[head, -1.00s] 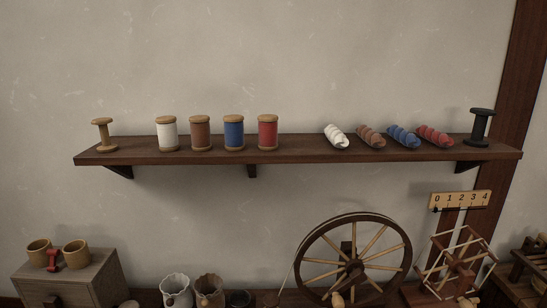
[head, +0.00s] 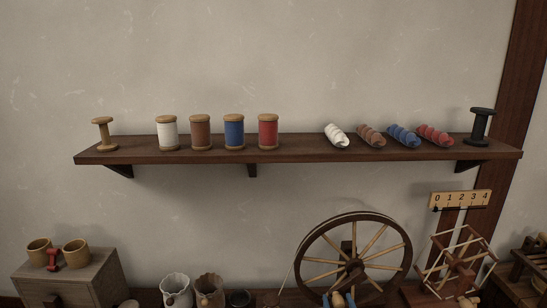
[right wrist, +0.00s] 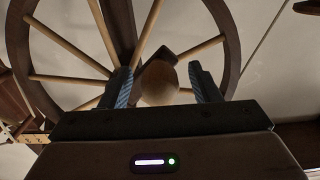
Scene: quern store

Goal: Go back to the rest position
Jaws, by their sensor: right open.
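My right gripper (head: 338,299) shows only as blue fingertips at the bottom edge of the head view, by the lower part of the spinning wheel (head: 297,262). In the right wrist view the right gripper (right wrist: 160,82) is open, with a blue-lined finger on each side. A rounded wooden knob (right wrist: 158,86) appears between the fingers, in front of the wheel's spokes. I see a gap to the right finger; whether the knob touches the left one I cannot tell. My left gripper is not in view.
A wall shelf (head: 300,152) holds spools and small wool rolls. Below are a wooden box (head: 85,280) with two cups, two sacks (head: 175,290), a yarn winder (head: 455,265) and a number scale (head: 461,199). The wall between shelf and wheel is clear.

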